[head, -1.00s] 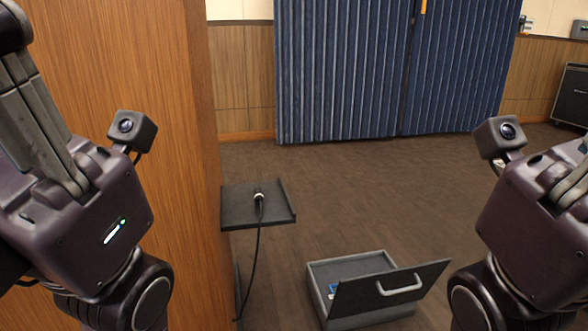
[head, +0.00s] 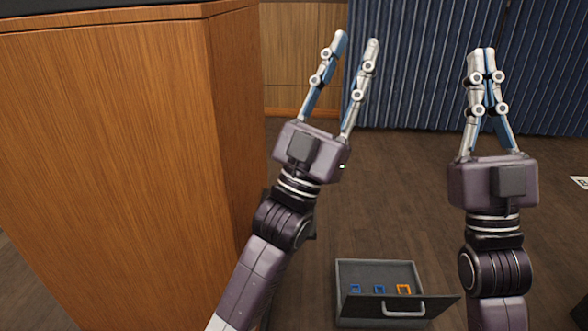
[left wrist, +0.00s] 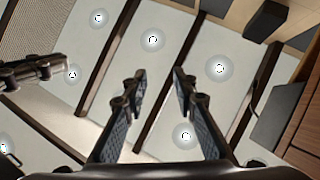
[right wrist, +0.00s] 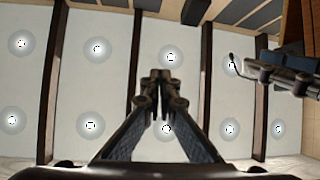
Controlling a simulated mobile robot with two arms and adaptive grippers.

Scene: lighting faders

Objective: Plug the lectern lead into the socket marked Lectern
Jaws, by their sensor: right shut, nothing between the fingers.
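My left gripper (head: 357,38) is raised, open and empty, in front of the wooden cabinet's right side. My right gripper (head: 482,52) is raised to its right, fingers shut together with nothing between them. Both point upward; their wrist views show mostly ceiling. The lectern lead does not show in the head view; the place where its plug lay on a dark shelf is behind my left arm. A grey floor box (head: 345,275) stands open below, with two blue pieces and one orange piece (head: 403,289) inside. No Lectern marking is readable.
The wooden cabinet (head: 110,130) fills the left. The box's dark flap with its handle (head: 403,312) leans toward me. A blue curtain (head: 430,90) hangs at the back. In the left wrist view a dark grey panel (left wrist: 277,112) shows at right. Floor between box and curtain looks clear.

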